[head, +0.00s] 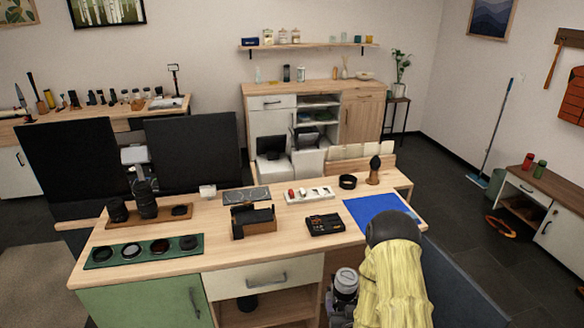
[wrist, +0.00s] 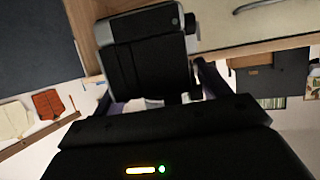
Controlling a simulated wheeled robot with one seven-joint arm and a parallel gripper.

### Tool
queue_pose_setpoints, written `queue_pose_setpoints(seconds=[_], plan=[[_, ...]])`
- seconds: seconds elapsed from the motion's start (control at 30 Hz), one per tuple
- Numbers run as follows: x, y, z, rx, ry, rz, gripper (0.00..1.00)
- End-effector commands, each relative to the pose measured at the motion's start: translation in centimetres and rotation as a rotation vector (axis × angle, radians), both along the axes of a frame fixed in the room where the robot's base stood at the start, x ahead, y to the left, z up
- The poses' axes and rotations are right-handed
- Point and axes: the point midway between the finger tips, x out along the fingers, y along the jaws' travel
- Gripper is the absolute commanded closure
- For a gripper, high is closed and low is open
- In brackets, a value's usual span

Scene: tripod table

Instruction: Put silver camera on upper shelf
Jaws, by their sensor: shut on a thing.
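The silver camera (wrist: 145,45), with silver edges and a dark body, is between the fingers of my gripper (wrist: 153,90) in the wrist view. My gripper is shut on it. In the head view my arm reaches down at the front right of the desk (head: 225,259). The gripper and the held camera cannot be clearly made out there. A long wall shelf (head: 345,45) hangs at the back, above a wooden cabinet (head: 362,97). It holds jars and small items. Which shelf is the upper one is not certain.

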Motion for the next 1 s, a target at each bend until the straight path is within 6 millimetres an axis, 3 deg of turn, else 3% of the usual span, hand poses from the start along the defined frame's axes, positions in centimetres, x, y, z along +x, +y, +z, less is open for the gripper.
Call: queue_pose_setpoints(seconds=[0.43,0.63,1.0], plan=[[0.2,0.6,0.5,-0.003,-0.011,0.017,0.7],[0.2,0.4,2.6,0.001,-0.011,0.013,0.7],[0.2,0.4,2.6,0.001,-0.01,0.014,0.7]])
